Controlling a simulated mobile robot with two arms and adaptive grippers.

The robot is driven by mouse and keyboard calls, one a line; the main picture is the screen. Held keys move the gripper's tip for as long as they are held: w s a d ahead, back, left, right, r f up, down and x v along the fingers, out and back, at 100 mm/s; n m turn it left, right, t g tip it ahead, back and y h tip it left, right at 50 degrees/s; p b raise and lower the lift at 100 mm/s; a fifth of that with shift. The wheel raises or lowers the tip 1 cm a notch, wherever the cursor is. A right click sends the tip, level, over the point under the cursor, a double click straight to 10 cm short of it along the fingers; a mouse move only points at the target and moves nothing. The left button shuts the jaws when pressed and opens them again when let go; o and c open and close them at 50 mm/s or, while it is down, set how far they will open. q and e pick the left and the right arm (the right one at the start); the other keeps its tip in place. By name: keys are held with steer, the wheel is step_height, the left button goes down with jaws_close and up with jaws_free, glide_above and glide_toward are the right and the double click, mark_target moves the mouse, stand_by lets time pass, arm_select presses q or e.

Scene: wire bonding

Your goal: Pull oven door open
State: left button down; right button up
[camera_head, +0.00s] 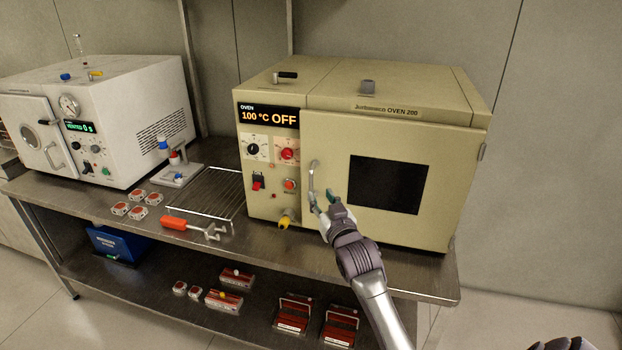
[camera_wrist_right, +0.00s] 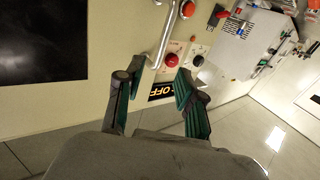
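The beige oven (camera_head: 400,100) stands on the right part of the bench. Its front door (camera_head: 405,225) has a dark window and looks shut, with a hinge at its right edge. The metal door handle (camera_head: 312,178) is an upright bar at the door's left side. My right gripper (camera_head: 324,203) is open at the lower end of the handle. In the right wrist view the handle (camera_wrist_right: 166,35) runs near the spread fingertips. The fingers are not closed on it, and I cannot tell whether one touches it. My left gripper is not in view.
A white device (camera_head: 100,110) stands at the left. A wire rack (camera_head: 208,192) and an orange-handled tool (camera_head: 185,225) lie on the bench (camera_head: 262,252) left of the oven. A yellow knob (camera_head: 285,220) sticks out low on the oven's front. The lower shelf holds several red items.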

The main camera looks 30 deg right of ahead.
mark_target(312, 182)
steer(key=p+x, duration=0.1)
steer(key=x, duration=0.8)
steer(key=shift+f, duration=0.1)
jaws_close()
steer(key=shift+a, duration=0.1)
